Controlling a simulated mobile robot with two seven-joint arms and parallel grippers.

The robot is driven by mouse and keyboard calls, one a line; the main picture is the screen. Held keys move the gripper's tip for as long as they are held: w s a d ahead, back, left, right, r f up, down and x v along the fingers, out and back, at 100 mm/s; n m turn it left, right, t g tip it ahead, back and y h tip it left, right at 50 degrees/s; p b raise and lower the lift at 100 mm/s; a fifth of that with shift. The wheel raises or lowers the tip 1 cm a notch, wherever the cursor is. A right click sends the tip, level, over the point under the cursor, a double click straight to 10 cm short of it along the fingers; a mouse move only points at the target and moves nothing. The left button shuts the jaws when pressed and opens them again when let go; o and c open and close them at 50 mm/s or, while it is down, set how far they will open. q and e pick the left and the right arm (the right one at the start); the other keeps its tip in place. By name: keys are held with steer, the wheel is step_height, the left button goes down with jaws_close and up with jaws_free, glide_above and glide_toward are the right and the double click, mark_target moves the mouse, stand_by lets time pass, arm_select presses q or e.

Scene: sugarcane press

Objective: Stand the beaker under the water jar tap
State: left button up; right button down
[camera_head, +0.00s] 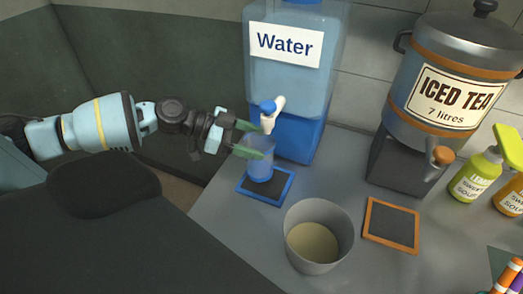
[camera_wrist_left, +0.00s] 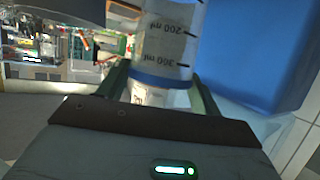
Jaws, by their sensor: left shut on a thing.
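The clear beaker (camera_head: 260,169) with a blue tint is held upright below the tap (camera_head: 268,112) of the water jar (camera_head: 290,75), over the blue-edged mat (camera_head: 281,191). I cannot tell whether its base touches the mat. My left gripper (camera_head: 247,139) comes in from the left, its green fingers shut around the beaker's upper part. In the left wrist view the beaker (camera_wrist_left: 168,40) shows its 200 and 300 ml marks and a blue band between the fingers of the left gripper (camera_wrist_left: 162,88). My right gripper is not in view.
A grey bin (camera_head: 318,262) stands in front of the mat. An orange-edged mat (camera_head: 391,225) lies below the iced tea urn (camera_head: 440,85) on the right. Green and orange soap bottles (camera_head: 476,176) stand at the far right. Bare counter (camera_head: 225,218) shows at the front left.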

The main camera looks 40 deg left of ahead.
mark_target(261, 150)
arm_select(q)
steer(key=shift+w+d+r, duration=0.15)
steer(key=shift+w+d, duration=0.15)
steer(key=shift+d, duration=0.15)
steer(key=shift+w+d, duration=0.15)
steer(key=shift+d, duration=0.05)
steer(key=shift+w+d+f, duration=0.1)
steer(key=shift+d+f, duration=0.05)
steer(key=shift+f, duration=1.6)
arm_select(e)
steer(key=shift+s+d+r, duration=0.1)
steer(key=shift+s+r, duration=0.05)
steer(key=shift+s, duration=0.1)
arm_select(q)
steer(key=shift+f, duration=0.1)
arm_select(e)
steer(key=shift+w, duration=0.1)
